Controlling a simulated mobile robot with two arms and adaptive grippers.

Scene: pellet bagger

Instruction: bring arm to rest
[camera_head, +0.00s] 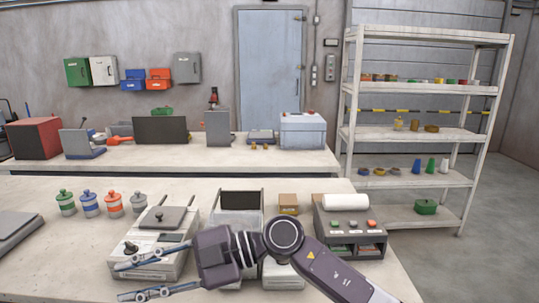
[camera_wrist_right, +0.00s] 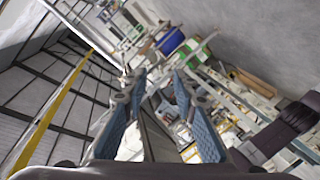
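My right arm (camera_head: 335,276) reaches in from the lower right of the head view, across the front of the near table. My right gripper (camera_head: 122,281) points left in front of a grey-white bench device. Its two fingers are spread apart. In the right wrist view the gripper (camera_wrist_right: 159,82) shows both blue finger pads apart, with nothing held between them. My left arm and left gripper are not in view.
The near table (camera_head: 85,246) holds several lidded jars (camera_head: 89,203), the bench device (camera_head: 178,218) and a control box (camera_head: 350,238) with a white roll. A back bench (camera_head: 210,160) and a shelf rack (camera_head: 420,134) stand behind. Floor at right is clear.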

